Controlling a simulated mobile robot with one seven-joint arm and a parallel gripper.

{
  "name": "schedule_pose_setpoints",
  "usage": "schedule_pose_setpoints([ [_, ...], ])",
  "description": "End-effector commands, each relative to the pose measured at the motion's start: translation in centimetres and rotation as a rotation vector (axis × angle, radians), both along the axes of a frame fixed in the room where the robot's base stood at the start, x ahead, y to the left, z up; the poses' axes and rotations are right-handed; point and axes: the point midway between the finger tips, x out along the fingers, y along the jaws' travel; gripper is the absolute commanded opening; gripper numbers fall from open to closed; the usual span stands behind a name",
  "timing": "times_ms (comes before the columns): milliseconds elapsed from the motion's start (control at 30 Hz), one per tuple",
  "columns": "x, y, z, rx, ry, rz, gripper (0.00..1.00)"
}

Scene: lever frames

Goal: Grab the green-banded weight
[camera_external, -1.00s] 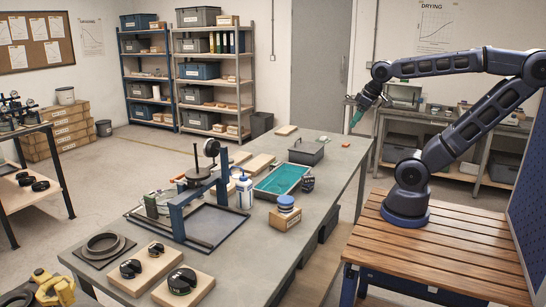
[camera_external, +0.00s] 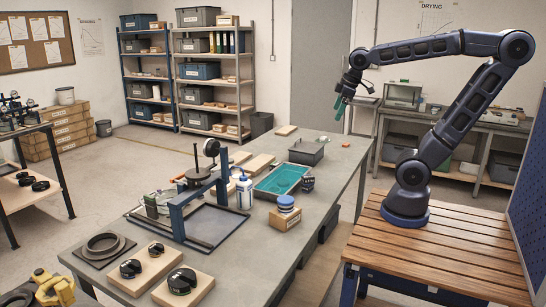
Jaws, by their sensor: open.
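My gripper (camera_external: 340,107) hangs at the end of my arm, pointing down, with its green fingertips apart and nothing between them. It is in the air near the far right part of the grey worktable (camera_external: 232,236). At the table's near end, a dark round weight (camera_external: 182,281) sits on a wooden block, and a smaller one (camera_external: 131,268) sits on another block to its left. A third dark round piece (camera_external: 156,249) is behind them. No green band can be made out clearly on any. My gripper is far from all of these.
A blue frame (camera_external: 180,218) stands mid-table. Beside it are a white bottle (camera_external: 244,193), a teal-lined tray (camera_external: 262,192) and a blue-topped stack on a box (camera_external: 285,218). A dark ring (camera_external: 103,244) lies on a plate at the near left. A grey bin (camera_external: 307,151) stands farther back.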

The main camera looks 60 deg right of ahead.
Motion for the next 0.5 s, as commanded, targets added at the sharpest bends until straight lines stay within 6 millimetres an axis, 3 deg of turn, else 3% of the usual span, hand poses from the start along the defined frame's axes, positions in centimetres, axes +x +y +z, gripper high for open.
schedule_pose_setpoints([
  [200, 5.7, 4.4, 1.9, -0.093, 0.036, 0.275, 0.96],
  [500, 12.8, 12.0, 3.0, -0.207, 0.077, 0.657, 0.96],
])
